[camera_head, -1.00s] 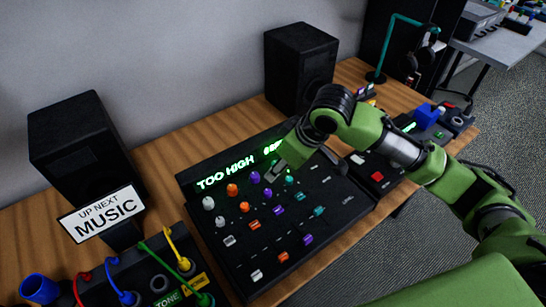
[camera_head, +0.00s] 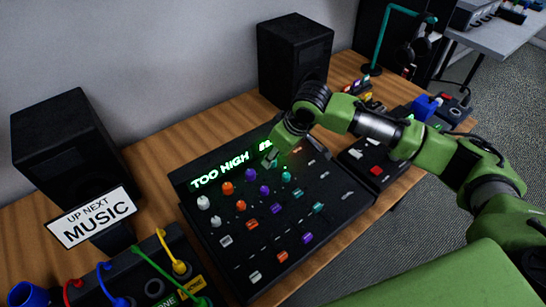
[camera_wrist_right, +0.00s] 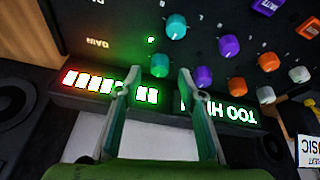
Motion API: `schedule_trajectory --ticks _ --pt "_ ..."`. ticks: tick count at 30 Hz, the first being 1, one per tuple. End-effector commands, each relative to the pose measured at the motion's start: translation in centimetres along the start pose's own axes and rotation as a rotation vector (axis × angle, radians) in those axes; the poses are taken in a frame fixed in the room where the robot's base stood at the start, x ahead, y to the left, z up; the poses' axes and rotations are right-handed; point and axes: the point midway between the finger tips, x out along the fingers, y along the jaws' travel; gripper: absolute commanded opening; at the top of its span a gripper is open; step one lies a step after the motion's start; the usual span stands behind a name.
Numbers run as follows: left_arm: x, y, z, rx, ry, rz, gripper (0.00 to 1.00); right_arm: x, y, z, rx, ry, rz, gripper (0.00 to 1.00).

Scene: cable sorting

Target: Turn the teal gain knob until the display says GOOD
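The black mixer panel (camera_head: 318,232) lies on the wooden desk. Its display reads TOO HIGH (camera_head: 220,170), seen upside down in the right wrist view (camera_wrist_right: 228,110), with a lit level bar (camera_wrist_right: 95,82) that is red at one end. A teal knob (camera_wrist_right: 159,65) nearest the display sits between my right gripper's fingertips (camera_wrist_right: 157,72), with gaps on both sides. My right gripper (camera_head: 271,156) is open over the panel's top row and hides that knob in the head view. A second teal knob (camera_wrist_right: 175,27) is one row away. My left gripper is not in view.
Purple knobs (camera_wrist_right: 229,45) and orange knobs (camera_head: 227,188) stand close beside the teal ones. Black speakers (camera_head: 292,58) stand behind the panel. An UP NEXT MUSIC sign (camera_head: 92,218) and coloured cables (camera_head: 172,256) are at left. A button box (camera_head: 375,168) is at right.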

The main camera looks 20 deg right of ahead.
Motion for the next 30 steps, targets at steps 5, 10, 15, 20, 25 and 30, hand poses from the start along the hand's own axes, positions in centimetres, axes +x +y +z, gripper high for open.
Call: schedule_trajectory --ticks 5,10,15,20,25,30 --pt "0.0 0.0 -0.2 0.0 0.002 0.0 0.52 2.1 0.0 0.0 0.001 0.0 0.0 0.37" --pt "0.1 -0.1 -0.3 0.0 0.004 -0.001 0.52 2.7 0.0 0.0 0.001 0.0 0.001 0.37" --pt "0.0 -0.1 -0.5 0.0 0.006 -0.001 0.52 2.7 0.0 0.0 0.0 0.001 0.001 0.37" --pt "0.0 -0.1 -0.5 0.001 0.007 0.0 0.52 2.7 0.0 0.0 0.0 0.001 0.001 0.08" --pt "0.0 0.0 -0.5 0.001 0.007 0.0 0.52 2.7 0.0 0.0 0.0 0.001 0.001 0.0" --pt "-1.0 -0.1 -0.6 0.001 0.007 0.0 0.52 2.4 0.1 -0.1 -0.041 0.0 -0.018 0.0"
